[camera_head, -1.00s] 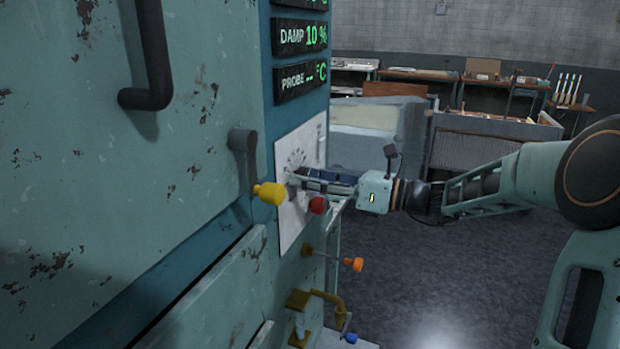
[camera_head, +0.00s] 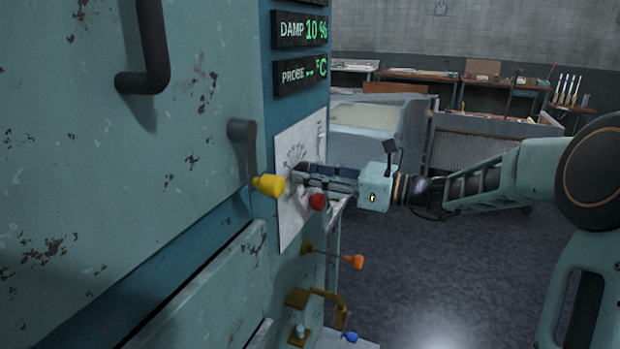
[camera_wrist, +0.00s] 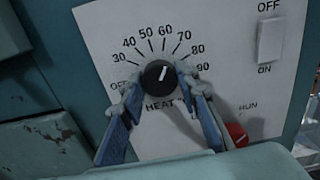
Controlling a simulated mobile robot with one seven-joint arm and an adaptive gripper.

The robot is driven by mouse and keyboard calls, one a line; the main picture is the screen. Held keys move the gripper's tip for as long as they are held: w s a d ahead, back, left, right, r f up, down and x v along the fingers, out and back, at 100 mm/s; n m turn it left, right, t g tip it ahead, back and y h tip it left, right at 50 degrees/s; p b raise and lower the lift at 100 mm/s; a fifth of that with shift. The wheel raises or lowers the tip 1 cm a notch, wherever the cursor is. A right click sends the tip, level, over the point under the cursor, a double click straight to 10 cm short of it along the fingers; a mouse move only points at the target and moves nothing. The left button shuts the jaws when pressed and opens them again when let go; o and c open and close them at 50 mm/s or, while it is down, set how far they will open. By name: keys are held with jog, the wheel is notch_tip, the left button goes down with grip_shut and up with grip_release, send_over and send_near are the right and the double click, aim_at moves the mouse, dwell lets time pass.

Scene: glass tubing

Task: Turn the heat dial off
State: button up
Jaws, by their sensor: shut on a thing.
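The heat dial (camera_wrist: 159,77) is a round black knob with a white pointer line, set on a white panel (camera_wrist: 215,45). Its scale runs from OFF at lower left through 30 to 90, and the pointer points up and slightly right, near 60. My gripper (camera_wrist: 161,86) is shut on the dial, one fingertip at its left side and one at its right. In the head view my gripper (camera_head: 297,176) reaches the panel from the right, and the dial is hidden behind its fingers there.
A yellow-ended lever (camera_head: 268,185) sticks out just left of my fingers. A red knob (camera_head: 318,201) is just below them. An orange-ended valve (camera_head: 353,261) is lower down. A white switch (camera_wrist: 270,40) between OFF and ON is at the panel's right. Open floor lies to the right.

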jog(key=n+b, duration=2.5)
jog(key=b, duration=0.2)
jog(key=shift+b, duration=0.3)
jog(key=shift+n, duration=0.3)
jog(key=o, duration=1.2)
jog(key=shift+r, duration=0.1)
jog(key=shift+c, duration=0.2)
jog(key=v, duration=1.2)
